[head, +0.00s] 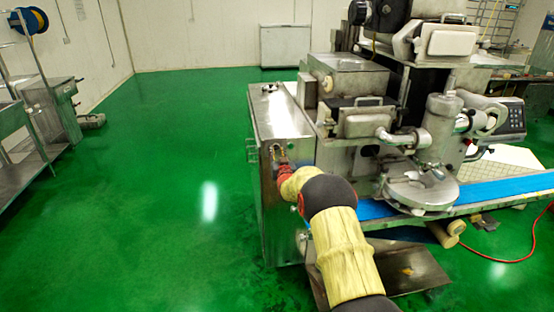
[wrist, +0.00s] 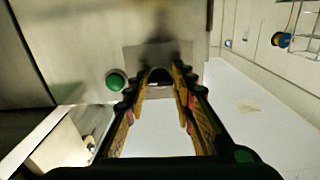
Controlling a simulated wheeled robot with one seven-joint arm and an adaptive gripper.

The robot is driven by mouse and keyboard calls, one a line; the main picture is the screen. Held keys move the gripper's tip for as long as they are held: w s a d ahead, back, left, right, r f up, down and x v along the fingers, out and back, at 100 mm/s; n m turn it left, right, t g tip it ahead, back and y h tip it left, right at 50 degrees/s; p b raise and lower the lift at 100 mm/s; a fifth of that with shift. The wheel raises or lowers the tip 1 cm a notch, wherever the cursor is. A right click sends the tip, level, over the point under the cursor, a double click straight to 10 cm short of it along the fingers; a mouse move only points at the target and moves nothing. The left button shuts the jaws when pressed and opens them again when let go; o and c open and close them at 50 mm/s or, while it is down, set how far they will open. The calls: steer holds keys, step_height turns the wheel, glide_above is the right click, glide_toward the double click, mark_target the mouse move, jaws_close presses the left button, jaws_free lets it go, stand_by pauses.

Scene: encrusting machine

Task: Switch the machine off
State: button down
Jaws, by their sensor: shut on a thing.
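The encrusting machine (head: 285,125) is a large stainless steel unit right of centre in the head view. My arm, in a yellow sleeve, reaches to the side panel of its steel cabinet. In the wrist view, my gripper (wrist: 160,84) has its two fingers on either side of a dark rounded knob (wrist: 159,74) on the panel and is shut on it. The knob's lower part and its exact setting cannot be made out. A round green button (wrist: 115,80) sits on the panel just left of the fingers. In the head view, my arm largely hides the gripper.
A blue conveyor belt (head: 490,192) runs out to the right of the machine. A steel plate (head: 400,270) is low in front of the machine. A red hose (head: 500,258) lies on the floor at right. A steel table (head: 50,110) stands far left. The green floor between is clear.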

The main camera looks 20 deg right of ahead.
steer(key=n+b, duration=0.3)
steer(key=n, duration=0.1)
steer(key=shift+d+f+n, duration=0.1)
steer(key=shift+n, duration=0.2)
steer(key=shift+n+b, duration=1.15)
steer(key=shift+n, duration=0.75)
steer(key=c, duration=1.5)
jaws_free()
steer(key=shift+s, duration=0.1)
steer(key=v, duration=1.1)
steer(key=shift+s, duration=0.4)
